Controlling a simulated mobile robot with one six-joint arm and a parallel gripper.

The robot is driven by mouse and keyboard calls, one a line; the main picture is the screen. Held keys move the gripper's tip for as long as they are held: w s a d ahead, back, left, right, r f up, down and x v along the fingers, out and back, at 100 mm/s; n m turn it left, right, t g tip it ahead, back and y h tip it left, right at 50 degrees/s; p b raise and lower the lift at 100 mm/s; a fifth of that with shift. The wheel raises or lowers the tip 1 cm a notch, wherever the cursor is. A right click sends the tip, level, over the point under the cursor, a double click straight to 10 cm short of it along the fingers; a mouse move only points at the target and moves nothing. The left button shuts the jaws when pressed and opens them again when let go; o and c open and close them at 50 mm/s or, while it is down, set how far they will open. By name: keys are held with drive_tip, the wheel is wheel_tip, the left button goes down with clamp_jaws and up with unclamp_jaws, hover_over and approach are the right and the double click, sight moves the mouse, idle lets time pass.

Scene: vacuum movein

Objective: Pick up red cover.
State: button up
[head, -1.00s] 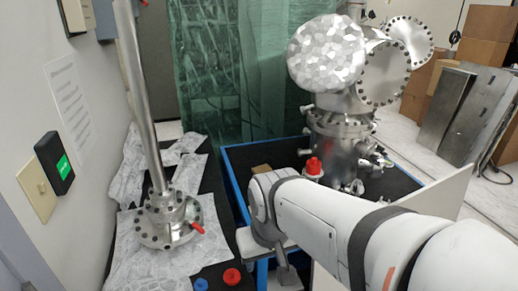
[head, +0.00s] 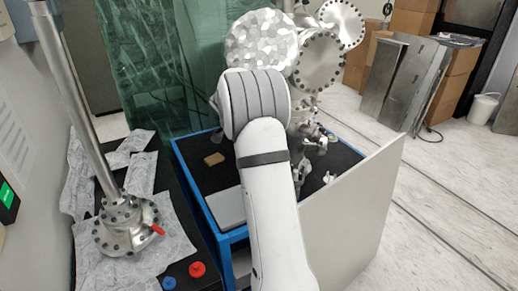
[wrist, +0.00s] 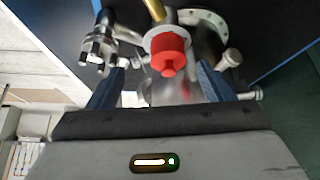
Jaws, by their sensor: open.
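The red cover (wrist: 168,50) sits on a metal port of the chamber in the wrist view, with a small knob facing the camera. My gripper (wrist: 161,70) is open, its two blue-grey fingers on either side below the cover in the picture. The cover appears in line with the gap between the fingers; I cannot tell the remaining distance. In the head view my arm hides this cover and the gripper.
The metal chamber (head: 262,42) stands behind my arm at the blue-framed cart (head: 208,218). A white panel (head: 352,215) stands at the cart's right. On the left table are a flanged metal tube (head: 75,110), a red cap (head: 197,269) and a blue cap (head: 168,283).

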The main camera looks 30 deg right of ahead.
drive_tip(key=d+f, duration=0.1)
drive_tip(key=w+d+f, duration=0.1)
drive_tip(key=shift+d+f+m+p, duration=0.25)
drive_tip(key=shift+f+m+p, duration=0.05)
drive_tip(key=shift+f+p, duration=0.1)
drive_tip(key=d+f+p, duration=0.1)
drive_tip(key=w+d+f+p, duration=0.1)
drive_tip(key=f, duration=0.1)
drive_tip(key=shift+d, duration=0.35)
drive_tip(key=shift+d+f, duration=0.2)
drive_tip(key=shift+f, duration=0.3)
drive_tip(key=shift+c, duration=0.5)
drive_tip(key=c, duration=0.9)
